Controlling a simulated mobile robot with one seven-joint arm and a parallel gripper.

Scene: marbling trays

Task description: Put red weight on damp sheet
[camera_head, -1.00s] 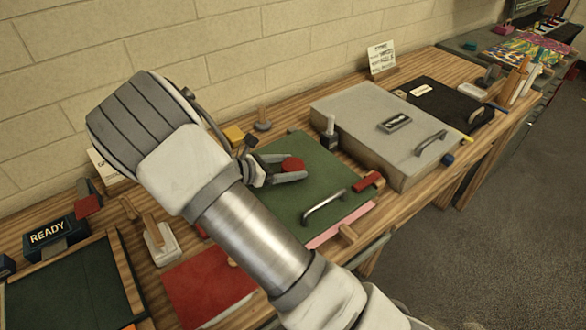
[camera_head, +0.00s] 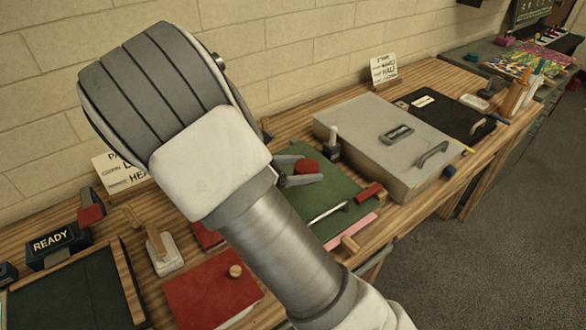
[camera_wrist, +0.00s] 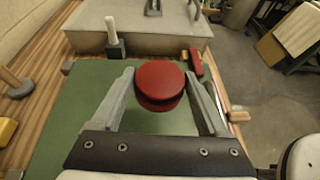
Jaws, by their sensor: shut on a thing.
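The red weight (camera_head: 307,166) is a round red disc held between the fingers of my gripper (camera_head: 300,173). The wrist view shows the red weight (camera_wrist: 160,81) between both fingers, over a green board (camera_wrist: 75,110). The green board also shows in the head view (camera_head: 338,197), with a metal handle and my arm covering part of it. The gap between the weight and the board is hard to judge. A pink sheet (camera_head: 352,232) shows along the board's front edge. I cannot tell for sure which surface is the damp sheet.
A large grey box (camera_head: 375,140) with a handle stands right of the green board. A small red block (camera_head: 369,192) lies at the board's right edge. A red board (camera_head: 205,295) with a wooden knob lies in front left. A READY sign (camera_head: 52,239) stands left.

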